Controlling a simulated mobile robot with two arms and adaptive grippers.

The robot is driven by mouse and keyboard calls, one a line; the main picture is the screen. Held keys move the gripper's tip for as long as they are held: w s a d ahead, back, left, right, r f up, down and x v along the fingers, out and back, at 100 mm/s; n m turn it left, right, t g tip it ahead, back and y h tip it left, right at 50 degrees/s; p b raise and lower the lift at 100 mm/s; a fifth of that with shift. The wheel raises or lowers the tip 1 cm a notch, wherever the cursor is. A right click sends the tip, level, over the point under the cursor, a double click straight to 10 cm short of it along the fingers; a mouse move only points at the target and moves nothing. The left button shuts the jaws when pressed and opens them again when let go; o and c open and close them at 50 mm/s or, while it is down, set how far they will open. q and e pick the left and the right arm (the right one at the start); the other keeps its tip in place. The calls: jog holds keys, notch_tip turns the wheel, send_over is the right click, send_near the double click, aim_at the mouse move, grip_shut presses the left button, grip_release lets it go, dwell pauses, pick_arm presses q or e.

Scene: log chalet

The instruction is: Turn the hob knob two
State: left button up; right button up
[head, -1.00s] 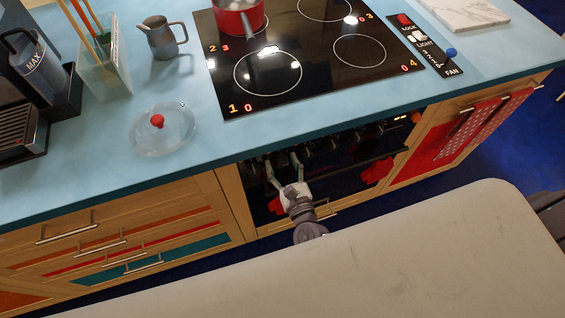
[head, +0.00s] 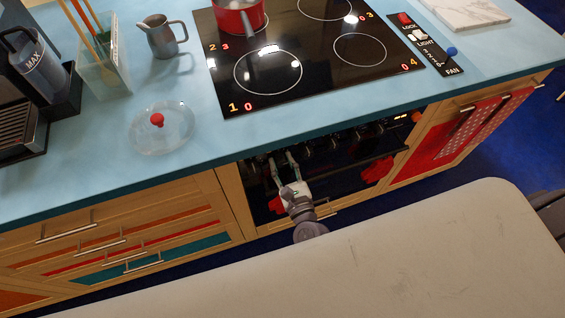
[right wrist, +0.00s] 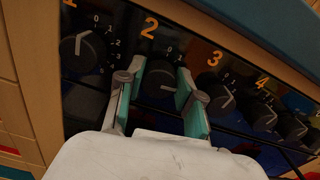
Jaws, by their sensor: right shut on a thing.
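Hob knob two (right wrist: 160,80) is a dark round knob under the orange 2 on the oven's front panel, in the right wrist view. My right gripper (right wrist: 159,99) has its green-padded fingers on either side of the knob, shut on it. In the head view the right gripper (head: 281,166) reaches the panel under the counter edge, and the knob is hard to make out there. The black hob (head: 325,50) shows red digits, with a 3 beside the 2 and a 0 beside the 1. My left gripper is not in view.
Knob one (right wrist: 82,50) is left of knob two, and knob three (right wrist: 220,98) is close on its right, with more knobs beyond. A red pot (head: 238,18) stands on the hob. A glass lid (head: 162,132) and a grey jug (head: 160,38) are on the blue counter.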

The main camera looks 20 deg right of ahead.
jog(key=n, duration=0.7)
jog(key=shift+a+n, duration=0.1)
jog(key=shift+n, duration=0.3)
jog(key=n, duration=0.4)
jog(key=shift+p, duration=0.4)
jog(key=n, duration=0.4)
jog(key=shift+a+f+n+p, duration=0.1)
jog(key=shift+f+n+p, duration=0.1)
jog(key=shift+n+p, duration=0.15)
jog(key=o, duration=1.2)
jog(key=shift+c, duration=0.2)
jog(key=shift+s, duration=0.1)
